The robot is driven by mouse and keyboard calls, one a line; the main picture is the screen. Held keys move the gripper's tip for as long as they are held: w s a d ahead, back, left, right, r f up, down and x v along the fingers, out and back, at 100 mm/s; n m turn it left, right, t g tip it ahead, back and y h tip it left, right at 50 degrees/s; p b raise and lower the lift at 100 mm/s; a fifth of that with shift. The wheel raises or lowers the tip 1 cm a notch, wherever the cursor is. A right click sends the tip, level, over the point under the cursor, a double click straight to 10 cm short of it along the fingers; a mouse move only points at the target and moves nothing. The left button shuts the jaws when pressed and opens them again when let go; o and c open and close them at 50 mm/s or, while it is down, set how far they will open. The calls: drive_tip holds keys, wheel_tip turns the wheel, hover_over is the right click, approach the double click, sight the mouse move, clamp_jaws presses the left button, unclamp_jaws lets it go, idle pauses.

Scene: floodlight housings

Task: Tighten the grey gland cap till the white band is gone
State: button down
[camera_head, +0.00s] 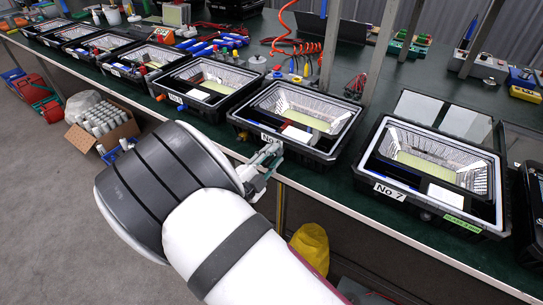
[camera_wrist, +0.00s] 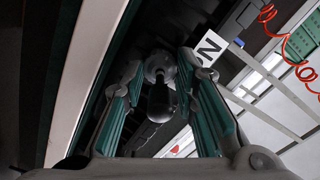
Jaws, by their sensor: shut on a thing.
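My gripper (camera_head: 262,170) is at the front wall of a black floodlight housing (camera_head: 240,122) whose label begins "No"; the rest of the label is covered. In the wrist view my gripper (camera_wrist: 160,72) has its two green-padded fingers on either side of the round grey gland cap (camera_wrist: 158,62), shut on it near the fingertips. A dark rounded piece (camera_wrist: 161,104) sticks out of the cap toward the wrist camera. In the head view the cap is hidden by my gripper. I cannot make out a white band in either view.
Housing No.7 (camera_head: 392,190) stands to the right, and another housing (camera_head: 180,98) to the left, on the green bench (camera_head: 330,190). A yellow bag (camera_head: 310,248) is below the bench. A coiled red hose (camera_head: 283,35) hangs behind.

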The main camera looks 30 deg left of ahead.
drive_tip(key=m, duration=0.4)
drive_tip(key=shift+m, duration=0.3)
drive_tip(key=m, duration=0.4)
drive_tip(key=shift+m, duration=0.3)
drive_tip(key=m, duration=0.4)
drive_tip(key=shift+f+m+b, duration=0.1)
drive_tip(key=shift+m+b, duration=0.2)
drive_tip(key=m+b, duration=0.1)
drive_tip(key=m, duration=0.3)
drive_tip(key=shift+m, duration=0.4)
drive_tip(key=c, duration=1.3)
unclamp_jaws()
